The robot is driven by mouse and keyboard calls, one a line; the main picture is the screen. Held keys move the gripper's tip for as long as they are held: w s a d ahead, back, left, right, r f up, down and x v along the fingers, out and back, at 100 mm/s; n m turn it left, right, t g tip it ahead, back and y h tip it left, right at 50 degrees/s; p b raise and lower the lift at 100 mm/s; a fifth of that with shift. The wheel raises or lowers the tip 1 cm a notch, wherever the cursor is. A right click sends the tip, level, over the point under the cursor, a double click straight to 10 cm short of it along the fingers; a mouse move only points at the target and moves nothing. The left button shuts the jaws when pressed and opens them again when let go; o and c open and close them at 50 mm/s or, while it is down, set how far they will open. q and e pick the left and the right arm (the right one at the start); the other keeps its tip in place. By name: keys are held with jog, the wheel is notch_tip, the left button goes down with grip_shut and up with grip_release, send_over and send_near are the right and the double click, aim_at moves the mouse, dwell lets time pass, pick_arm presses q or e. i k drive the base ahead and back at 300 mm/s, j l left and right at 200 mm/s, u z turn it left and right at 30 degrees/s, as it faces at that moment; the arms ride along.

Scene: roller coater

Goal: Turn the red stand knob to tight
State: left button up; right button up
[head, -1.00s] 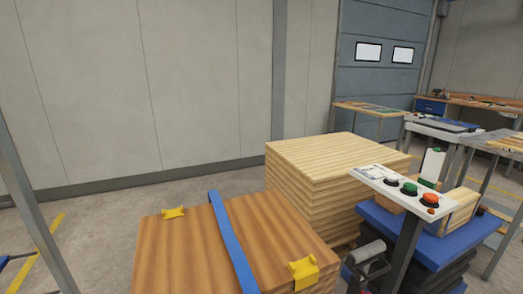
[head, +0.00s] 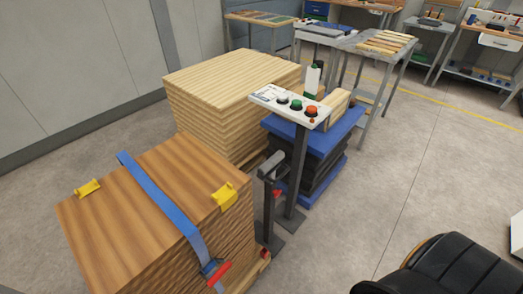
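A small red knob (head: 277,193) shows low on the right side of the dark roller stand (head: 268,205), partly hidden and too small to read its setting. The stand has a grey roller (head: 271,164) at its top. It stands between the strapped brown wood stack and the control panel's post. Neither of my grippers is in view.
The brown stack (head: 150,215) has a blue strap (head: 160,195) with a red-handled ratchet (head: 217,272) and yellow corner guards. A pale stack (head: 225,95) stands behind. A button panel (head: 290,103) and blue lift table (head: 340,130) stand right.

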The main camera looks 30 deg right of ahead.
aim_at(277, 193)
jog(key=z, duration=0.95)
